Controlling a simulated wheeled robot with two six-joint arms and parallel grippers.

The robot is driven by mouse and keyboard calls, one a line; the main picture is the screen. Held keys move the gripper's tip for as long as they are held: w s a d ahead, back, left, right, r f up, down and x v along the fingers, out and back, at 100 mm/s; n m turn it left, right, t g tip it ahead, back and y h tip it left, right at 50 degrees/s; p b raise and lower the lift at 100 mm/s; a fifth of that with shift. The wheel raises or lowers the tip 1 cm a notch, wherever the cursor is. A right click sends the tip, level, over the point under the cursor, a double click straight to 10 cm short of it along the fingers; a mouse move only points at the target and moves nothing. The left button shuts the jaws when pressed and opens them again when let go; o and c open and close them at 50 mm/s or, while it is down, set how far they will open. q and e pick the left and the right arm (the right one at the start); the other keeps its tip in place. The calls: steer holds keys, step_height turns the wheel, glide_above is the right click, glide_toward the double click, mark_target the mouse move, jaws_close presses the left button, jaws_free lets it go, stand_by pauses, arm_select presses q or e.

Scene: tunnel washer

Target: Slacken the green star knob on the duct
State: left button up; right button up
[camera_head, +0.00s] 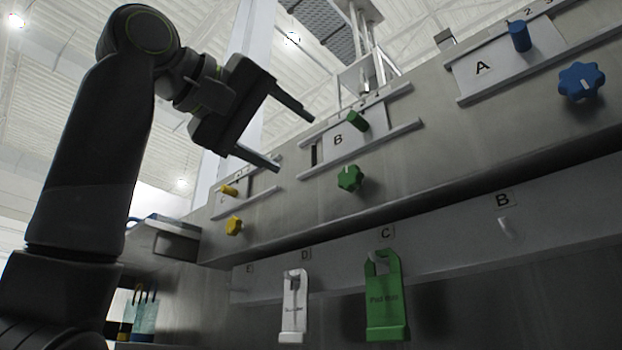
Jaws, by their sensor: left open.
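The green star knob (349,178) sits on the grey duct (420,150), below the sliding plate marked B (338,141). A green peg (357,121) stands out from that plate. My left gripper (294,136) is open and empty, up and to the left of the green knob and apart from it. Its two fingers point right, with the lower fingertip near the left end of plate B's rails in the picture. My right gripper is not in view.
A blue star knob (581,82) and blue peg (519,36) are at upper right; a yellow knob (234,226) and yellow peg (229,190) are at left. A green tag (386,300) and white tag (293,308) hang below. An empty hook (505,226) is under label B.

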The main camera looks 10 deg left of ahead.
arm_select(q)
steer(key=shift+v, duration=1.55)
steer(key=shift+w, duration=0.1)
